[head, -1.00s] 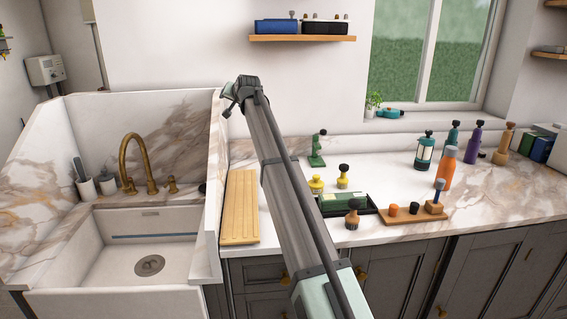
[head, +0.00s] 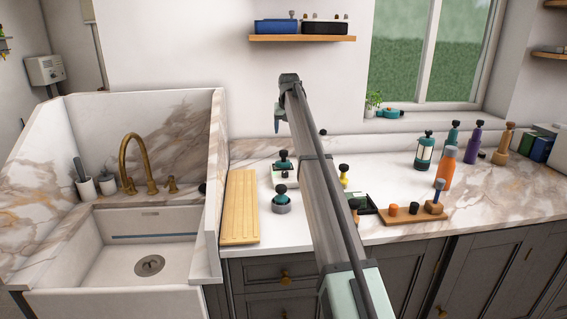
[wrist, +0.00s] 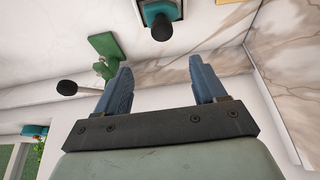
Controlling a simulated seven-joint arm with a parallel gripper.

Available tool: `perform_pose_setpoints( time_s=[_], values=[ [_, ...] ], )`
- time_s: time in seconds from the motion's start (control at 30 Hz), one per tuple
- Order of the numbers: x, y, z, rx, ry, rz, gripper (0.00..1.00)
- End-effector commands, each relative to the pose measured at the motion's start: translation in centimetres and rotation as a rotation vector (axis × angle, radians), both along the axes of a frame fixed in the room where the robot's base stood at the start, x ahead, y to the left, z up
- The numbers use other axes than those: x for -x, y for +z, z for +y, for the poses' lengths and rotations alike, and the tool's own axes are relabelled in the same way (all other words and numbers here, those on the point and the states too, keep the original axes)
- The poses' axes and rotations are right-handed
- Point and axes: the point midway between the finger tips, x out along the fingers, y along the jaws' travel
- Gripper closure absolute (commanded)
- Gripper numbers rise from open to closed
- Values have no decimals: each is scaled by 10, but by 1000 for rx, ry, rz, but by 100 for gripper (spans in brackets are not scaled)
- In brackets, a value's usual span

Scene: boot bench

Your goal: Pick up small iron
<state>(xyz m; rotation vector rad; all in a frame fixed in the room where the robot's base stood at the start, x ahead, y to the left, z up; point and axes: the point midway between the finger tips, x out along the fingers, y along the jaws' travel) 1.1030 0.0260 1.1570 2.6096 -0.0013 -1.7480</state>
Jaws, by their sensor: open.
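I cannot tell for sure which piece is the small iron. A small teal piece with a dark top (head: 284,164) stands on a pale base on the counter, left of my arm. In front of it stands a grey and teal round piece with a dark knob (head: 281,201). My gripper (head: 280,124) is in the air above the back of the counter. In the wrist view my gripper (wrist: 158,68) is open, with nothing between its fingers. A teal piece with a black knob (wrist: 160,18) shows beyond the fingertips, and a green piece (wrist: 105,45) shows beside the left finger.
A wooden board (head: 239,215) lies beside the sink (head: 110,260). My arm partly hides a dark tray (head: 368,206) and a yellow piece (head: 344,178). A wooden block with several pieces (head: 405,216), an orange bottle (head: 447,168) and a teal jar (head: 424,155) stand farther right.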

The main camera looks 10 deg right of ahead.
Motion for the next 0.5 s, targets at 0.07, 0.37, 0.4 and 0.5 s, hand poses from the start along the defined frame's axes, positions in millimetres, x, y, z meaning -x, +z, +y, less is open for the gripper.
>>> perform_pose_setpoints(
  time_s=[0.07,0.37,0.4,0.5],
  values=[
    [-5,-13,0,0,0,2,30],
    [-23,-57,1,-1,0,-1,30],
    [-24,-60,1,-1,0,-1,30],
    [-26,-65,1,-1,0,-1,30]
  ],
)
